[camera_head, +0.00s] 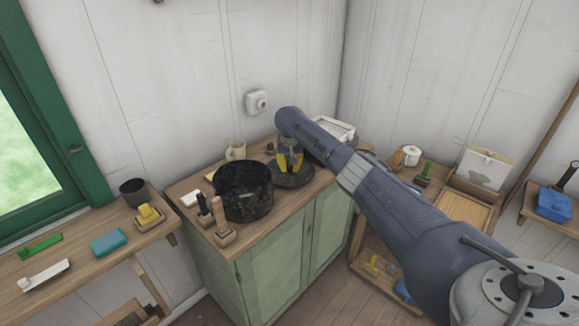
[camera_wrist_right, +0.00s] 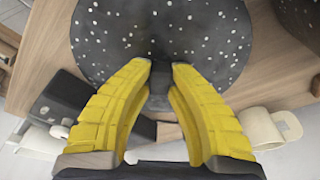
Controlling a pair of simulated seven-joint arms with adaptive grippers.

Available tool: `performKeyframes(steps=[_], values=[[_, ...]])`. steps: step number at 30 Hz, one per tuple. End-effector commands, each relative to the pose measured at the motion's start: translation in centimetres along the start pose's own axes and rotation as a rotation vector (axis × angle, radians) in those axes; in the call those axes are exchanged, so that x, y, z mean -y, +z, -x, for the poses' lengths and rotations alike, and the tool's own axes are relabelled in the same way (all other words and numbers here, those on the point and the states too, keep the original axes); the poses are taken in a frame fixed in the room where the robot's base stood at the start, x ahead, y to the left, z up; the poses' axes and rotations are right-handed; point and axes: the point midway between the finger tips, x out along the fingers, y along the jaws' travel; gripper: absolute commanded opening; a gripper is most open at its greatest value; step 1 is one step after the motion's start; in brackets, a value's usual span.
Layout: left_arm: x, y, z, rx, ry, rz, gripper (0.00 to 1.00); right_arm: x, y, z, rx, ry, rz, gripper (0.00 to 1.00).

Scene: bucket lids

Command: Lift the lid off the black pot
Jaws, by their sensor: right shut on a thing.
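The black speckled pot (camera_head: 243,192) stands on the cabinet top, its round top opening dark and uncovered. Its side shows at the top right corner of the right wrist view (camera_wrist_right: 302,22). The dark speckled lid (camera_head: 295,181) is to the right of the pot, beside it. In the right wrist view the lid (camera_wrist_right: 160,35) lies flat before my fingers. My right gripper (camera_head: 290,160), with yellow fingers, is shut on the lid's knob (camera_wrist_right: 160,78) from above. I cannot tell whether the lid touches the wooden top. My left gripper is not in view.
A cream mug (camera_head: 236,150) stands behind the pot. A white tray (camera_head: 335,128) is behind my right arm. A left bench (camera_head: 83,271) holds small items.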

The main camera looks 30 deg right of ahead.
Motion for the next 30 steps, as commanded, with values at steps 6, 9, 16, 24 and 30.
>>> performKeyframes(steps=[6, 9, 16, 24, 30], values=[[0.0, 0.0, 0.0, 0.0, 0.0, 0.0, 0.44, 0.05, 0.08, -0.4, 0.0, -0.001, 0.0, 0.0], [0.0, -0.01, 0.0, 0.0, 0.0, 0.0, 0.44, 0.05, 0.13, -0.61, 0.0, -0.001, 0.001, 0.0], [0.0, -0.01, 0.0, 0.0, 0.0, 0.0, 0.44, 0.04, 0.19, -1.01, 0.0, -0.001, 0.0, 0.0], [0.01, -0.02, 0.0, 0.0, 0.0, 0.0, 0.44, 0.03, 0.19, -1.0, 0.0, 0.0, 0.0, 0.42], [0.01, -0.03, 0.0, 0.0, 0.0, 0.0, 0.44, 0.0, 0.23, -1.06, 0.001, 0.0, 0.0, 0.44]])
